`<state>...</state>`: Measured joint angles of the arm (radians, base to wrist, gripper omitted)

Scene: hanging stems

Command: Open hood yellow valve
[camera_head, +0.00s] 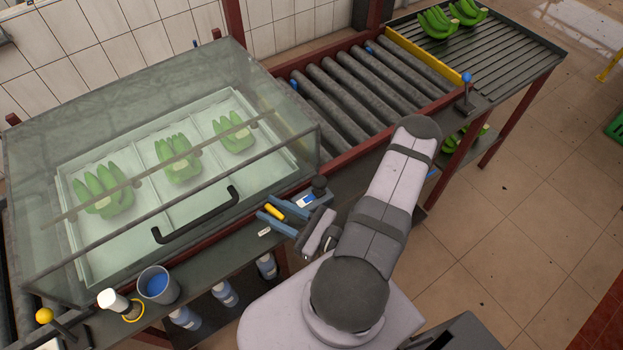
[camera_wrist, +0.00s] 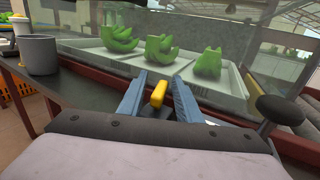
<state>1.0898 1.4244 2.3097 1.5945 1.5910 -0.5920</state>
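A small yellow valve handle (camera_head: 274,212) is at the front edge of the hood bench, right of the hood's black handle. It also shows in the wrist view (camera_wrist: 158,93), upright between my fingers. My gripper (camera_head: 272,214) has two blue fingers spread on either side of the yellow handle. In the wrist view my gripper (camera_wrist: 158,80) shows a gap between each finger and the handle, so it is open. The clear hood (camera_head: 130,130) is down over a white tray with three green banana bunches (camera_head: 178,160). The handle's base is partly hidden by my gripper.
A black-knobbed lever (camera_head: 319,186) stands close right of my gripper. A grey cup (camera_head: 158,285), a white-capped bottle (camera_head: 113,300) and a yellow-knobbed lever (camera_head: 45,315) are at front left. A roller conveyor (camera_head: 350,90) lies behind; a blue-knobbed lever (camera_head: 466,80) stands at its right.

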